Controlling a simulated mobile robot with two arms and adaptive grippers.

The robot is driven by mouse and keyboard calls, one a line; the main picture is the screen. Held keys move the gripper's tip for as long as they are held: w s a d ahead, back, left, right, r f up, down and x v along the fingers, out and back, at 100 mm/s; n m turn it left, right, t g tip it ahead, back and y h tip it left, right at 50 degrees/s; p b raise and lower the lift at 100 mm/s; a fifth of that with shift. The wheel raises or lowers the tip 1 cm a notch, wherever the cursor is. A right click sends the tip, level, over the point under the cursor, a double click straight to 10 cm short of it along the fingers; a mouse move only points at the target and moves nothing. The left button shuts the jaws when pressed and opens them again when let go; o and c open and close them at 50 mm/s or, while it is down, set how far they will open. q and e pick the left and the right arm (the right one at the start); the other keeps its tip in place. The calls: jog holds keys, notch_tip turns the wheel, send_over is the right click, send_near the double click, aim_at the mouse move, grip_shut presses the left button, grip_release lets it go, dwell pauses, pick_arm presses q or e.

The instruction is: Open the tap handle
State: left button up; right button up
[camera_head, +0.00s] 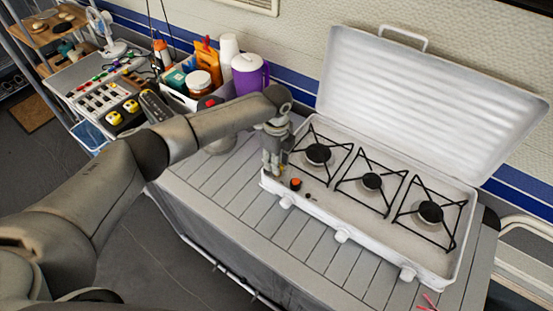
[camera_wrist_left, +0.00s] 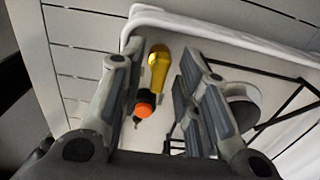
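The tap, a yellow cylinder (camera_wrist_left: 158,68) with an orange and black knob (camera_wrist_left: 145,104) that looks like its handle, lies between my open fingers in the left wrist view. In the head view the orange knob (camera_head: 296,184) shows at the left front corner of the white gas stove (camera_head: 350,242), just right of my left gripper (camera_head: 273,168). My left gripper points down over that corner. Its fingers stand apart on either side of the tap in the left wrist view (camera_wrist_left: 152,82), with gaps showing. I cannot tell the fingertips' height over the tap. My right gripper is out of view.
The stove's lid (camera_head: 430,90) stands open behind several black burner grates (camera_head: 372,182). Left of the stove, a white bin (camera_head: 180,97) of bottles and jars and a purple jug (camera_head: 248,74) stand at the back.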

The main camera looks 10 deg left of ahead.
pick_arm(q)
grip_shut()
jog(key=n+p, duration=0.1)
jog(key=n, duration=0.1)
jog(key=n+p, duration=0.2)
jog(key=shift+s+r+n, duration=0.15)
jog(key=shift+n, duration=0.15)
jog(key=n+p, duration=0.3)
jog(key=n, duration=0.2)
jog(key=shift+p, duration=0.3)
jog(key=n+p, duration=0.2)
jog(key=n, duration=0.2)
jog(key=shift+s+d+n, duration=0.1)
jog(key=shift+n, duration=2.2)
